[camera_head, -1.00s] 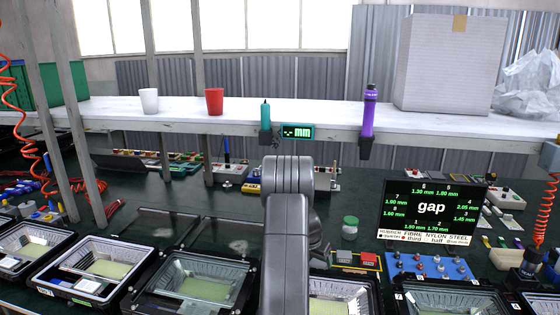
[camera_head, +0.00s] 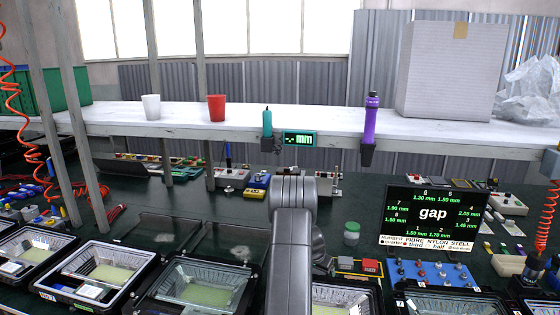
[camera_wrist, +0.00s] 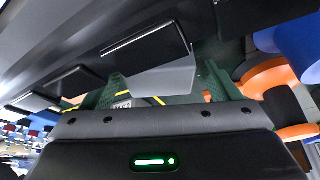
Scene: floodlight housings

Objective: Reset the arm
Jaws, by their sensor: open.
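My grey arm (camera_head: 292,235) rises at the bottom middle of the head view, in front of the green bench. Its far end is hidden there behind the arm itself. In the wrist view my gripper (camera_wrist: 165,82) shows a dark body with a lit green bar. Its two green fingers stand apart, with no held thing clear between them. A pale grey, plate-like shape and dark panels lie beyond the fingers; I cannot tell what they are.
Floodlight housings (camera_head: 60,290) line the bench front. A sign reading "gap" (camera_head: 432,212) stands right of my arm, behind a blue block with pegs (camera_head: 435,273). The shelf (camera_head: 335,120) holds a white cup (camera_head: 151,107), a red cup (camera_head: 217,108) and a large box (camera_head: 450,70).

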